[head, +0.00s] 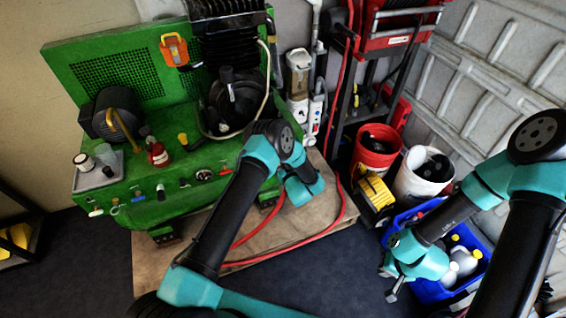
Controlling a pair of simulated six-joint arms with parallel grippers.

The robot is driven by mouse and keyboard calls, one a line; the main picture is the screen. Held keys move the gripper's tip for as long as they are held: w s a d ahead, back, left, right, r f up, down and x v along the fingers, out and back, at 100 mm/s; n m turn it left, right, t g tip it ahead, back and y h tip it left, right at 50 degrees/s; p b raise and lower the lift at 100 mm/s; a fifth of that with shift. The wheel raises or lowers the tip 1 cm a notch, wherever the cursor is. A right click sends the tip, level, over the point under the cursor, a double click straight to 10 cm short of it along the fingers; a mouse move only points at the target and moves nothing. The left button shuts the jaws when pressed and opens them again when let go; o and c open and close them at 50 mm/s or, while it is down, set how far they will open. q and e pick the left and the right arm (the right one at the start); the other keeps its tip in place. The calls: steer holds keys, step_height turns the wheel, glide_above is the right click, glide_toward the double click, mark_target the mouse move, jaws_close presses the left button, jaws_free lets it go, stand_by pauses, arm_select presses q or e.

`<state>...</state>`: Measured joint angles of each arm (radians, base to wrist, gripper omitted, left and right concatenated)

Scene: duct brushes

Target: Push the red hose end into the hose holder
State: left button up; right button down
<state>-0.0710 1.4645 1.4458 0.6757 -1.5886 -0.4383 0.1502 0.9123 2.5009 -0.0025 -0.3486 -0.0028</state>
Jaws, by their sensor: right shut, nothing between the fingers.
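A red hose (343,95) runs down from the red reel (400,38) at the top right and lies in loops on the wooden board. Its end is not clearly visible, and I cannot pick out the hose holder for certain. My left arm reaches up across the board to the front of the green machine. Its wrist is over the board beside the hose, and its fingers are hidden. My right gripper (393,291) is at the lower right, just left of the blue crate, apart from the hose. It is shut and empty.
The green machine (120,48) with knobs and a tray of jars fills the left. A red bucket (364,158), a white bucket (399,184), a yellow reel (373,194) and a blue crate (428,294) of bottles crowd the right. The wooden board (150,262) has bare room.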

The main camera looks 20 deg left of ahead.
arm_select(q)
steer(key=shift+w+a+r, duration=0.45)
steer(key=shift+a, duration=0.15)
jaws_close()
steer(key=shift+s+d, duration=0.3)
steer(key=shift+s, duration=0.05)
steer(key=shift+s+d+f, duration=0.1)
steer(key=shift+s+d, duration=0.2)
steer(key=shift+s, duration=0.25)
steer(key=shift+v, duration=2.15)
steer(key=shift+d+f, duration=0.15)
steer(key=shift+f, duration=0.05)
